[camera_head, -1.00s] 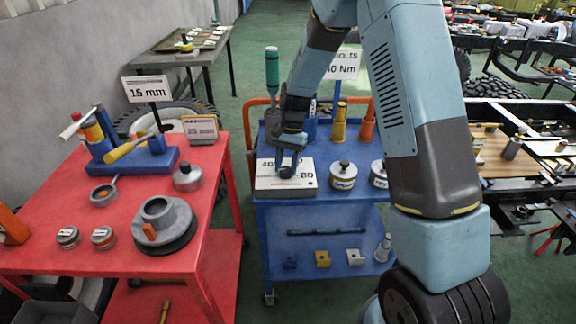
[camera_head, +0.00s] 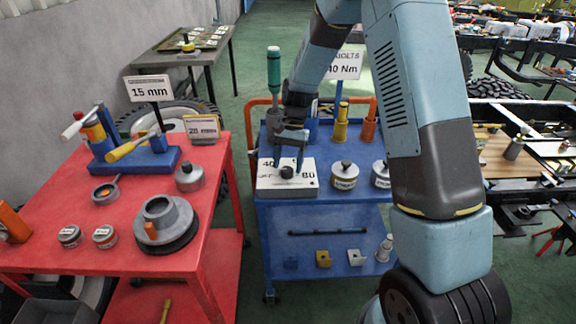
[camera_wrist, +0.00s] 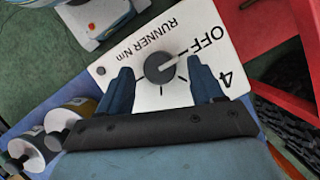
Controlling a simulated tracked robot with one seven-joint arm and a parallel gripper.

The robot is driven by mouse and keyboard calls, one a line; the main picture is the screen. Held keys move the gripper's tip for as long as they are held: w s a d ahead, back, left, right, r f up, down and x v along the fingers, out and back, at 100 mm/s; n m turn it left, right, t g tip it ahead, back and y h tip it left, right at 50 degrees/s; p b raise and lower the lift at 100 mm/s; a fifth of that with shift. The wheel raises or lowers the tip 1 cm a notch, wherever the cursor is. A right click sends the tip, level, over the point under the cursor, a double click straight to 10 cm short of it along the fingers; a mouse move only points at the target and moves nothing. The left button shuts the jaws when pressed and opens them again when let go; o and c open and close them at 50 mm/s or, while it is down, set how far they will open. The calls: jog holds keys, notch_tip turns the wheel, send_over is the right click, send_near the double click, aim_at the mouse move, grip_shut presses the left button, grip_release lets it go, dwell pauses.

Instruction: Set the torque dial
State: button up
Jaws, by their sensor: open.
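The torque dial is a black round knob (camera_wrist: 160,68) on a white box (camera_head: 305,190) at the front left of the blue cart. In the wrist view its pale pointer mark faces the OFF tick, and the lettering "RUNNER Nm" and part of a 4 show on the white face (camera_wrist: 215,70). In the head view 40 and 80 can be read on the box. My gripper (camera_head: 288,160) is open above the box, with one finger on each side of the knob and visible gaps between them in the wrist view.
Two labelled canisters (camera_head: 344,178) stand right of the box. A teal-handled driver (camera_head: 274,68) stands upright behind it. A sign (camera_head: 345,66) reading "BOLTS" and "40 Nm" is partly hidden by my arm. A red table (camera_head: 75,205) with tools is at left, beyond a floor gap.

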jog(key=v, duration=1.2)
jog(key=shift+r, duration=0.3)
jog(key=s+d+r+n+t, duration=0.1)
jog(key=s+d+r+t, duration=0.1)
jog(key=s+d+r, duration=0.5)
jog(key=s+d+r+n+t, duration=0.1)
jog(key=s+d+r+t, duration=0.2)
jog(key=s+r, duration=0.4)
jog(key=s+d+r+n+t+h, duration=0.1)
jog(key=s+d+r+t, duration=0.1)
jog(key=s, duration=0.6)
jog(key=s+d+r+n+t, duration=0.1)
jog(key=s+d+r+t, duration=0.1)
jog(key=s+d, duration=0.3)
jog(key=s, duration=0.4)
jog(key=shift+r+n+t+h, duration=0.2)
jog(key=shift+n+t+h, duration=0.2)
